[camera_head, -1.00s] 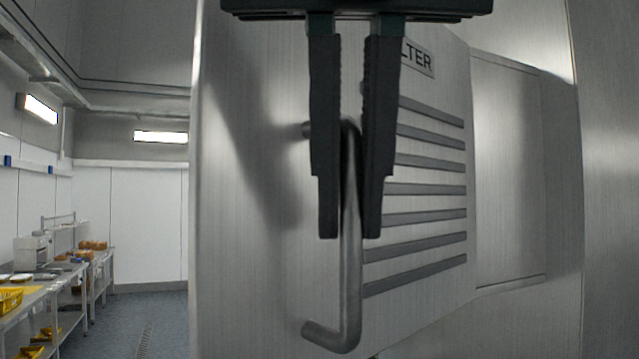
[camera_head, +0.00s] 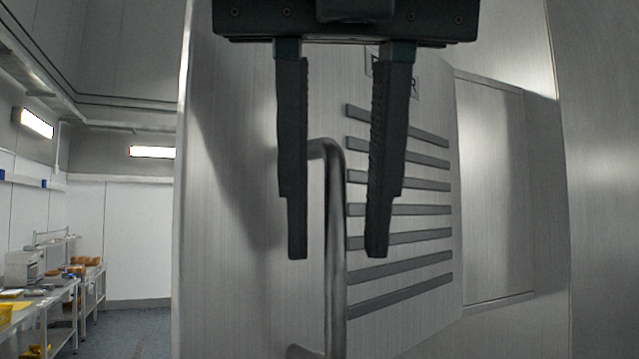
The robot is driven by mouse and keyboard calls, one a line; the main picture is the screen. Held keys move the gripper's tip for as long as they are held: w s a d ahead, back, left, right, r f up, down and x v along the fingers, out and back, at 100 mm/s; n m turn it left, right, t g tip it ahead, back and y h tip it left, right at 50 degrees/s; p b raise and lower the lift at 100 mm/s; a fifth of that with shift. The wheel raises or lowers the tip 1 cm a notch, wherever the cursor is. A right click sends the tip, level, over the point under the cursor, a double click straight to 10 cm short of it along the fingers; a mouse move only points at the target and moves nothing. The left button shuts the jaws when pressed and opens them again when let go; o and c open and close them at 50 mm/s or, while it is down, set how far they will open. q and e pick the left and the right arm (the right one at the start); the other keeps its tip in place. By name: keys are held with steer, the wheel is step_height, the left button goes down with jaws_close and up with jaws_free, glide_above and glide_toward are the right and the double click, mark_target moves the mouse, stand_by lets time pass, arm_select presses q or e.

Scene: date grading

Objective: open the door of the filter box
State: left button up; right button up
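The filter box door (camera_head: 235,230) is a brushed metal panel filling the middle of the view. Dark slats (camera_head: 400,210) and a partly covered label show on its right part. A bent metal bar handle (camera_head: 335,240) stands upright on it, its lower end near the bottom edge. My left gripper (camera_head: 337,257) comes down from above and is open. One finger is left of the handle's bar and the other right of it, with visible gaps on both sides. I cannot tell from this view whether the door is ajar. My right gripper is not in view.
Smooth metal surfaces (camera_head: 610,180) continue to the right. At far left, a work table (camera_head: 50,300) carries a grey device and brown and yellow items. Grey floor (camera_head: 135,325) lies open between the table and the box.

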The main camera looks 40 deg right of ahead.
arm_select(q)
steer(key=shift+s+a+r, duration=0.1)
steer(key=shift+r, duration=0.25)
steer(key=p+v, duration=0.3)
steer(key=v, duration=1.3)
steer(key=shift+s+r, duration=0.15)
steer(key=shift+r, duration=0.25)
